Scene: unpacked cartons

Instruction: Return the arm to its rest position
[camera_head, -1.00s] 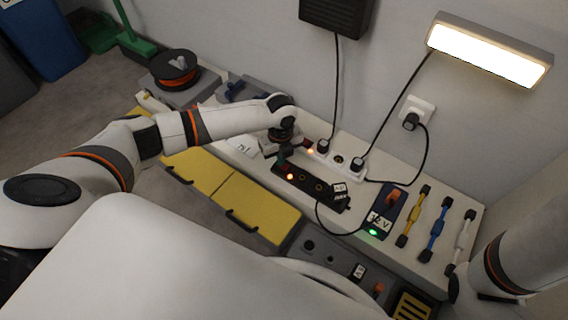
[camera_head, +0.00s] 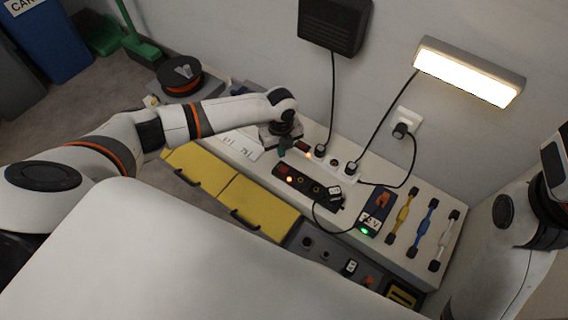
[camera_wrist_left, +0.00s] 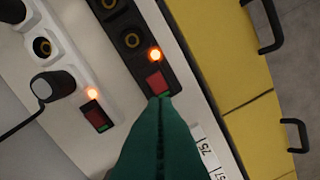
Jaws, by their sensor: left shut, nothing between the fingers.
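My left arm (camera_head: 180,120) reaches in from the left over the bench. Its left gripper (camera_head: 284,149) is over the power strips. In the left wrist view the green fingers (camera_wrist_left: 162,98) are together and empty, their tips close to the red switch (camera_wrist_left: 155,80) of the black power strip (camera_wrist_left: 125,38). Whether they touch it I cannot tell. The black strip (camera_head: 300,187) has a lit orange lamp. My right arm (camera_head: 505,250) stands at the right edge; its gripper is not in view.
A white power strip (camera_wrist_left: 60,55) with plugs lies alongside. A 12 V box (camera_head: 376,210) and yellow, blue and white leads (camera_head: 424,222) lie to the right. Yellow drawers (camera_head: 258,206) line the bench front. A lit lamp (camera_head: 470,72) and a black wall box (camera_head: 335,24) are on the wall.

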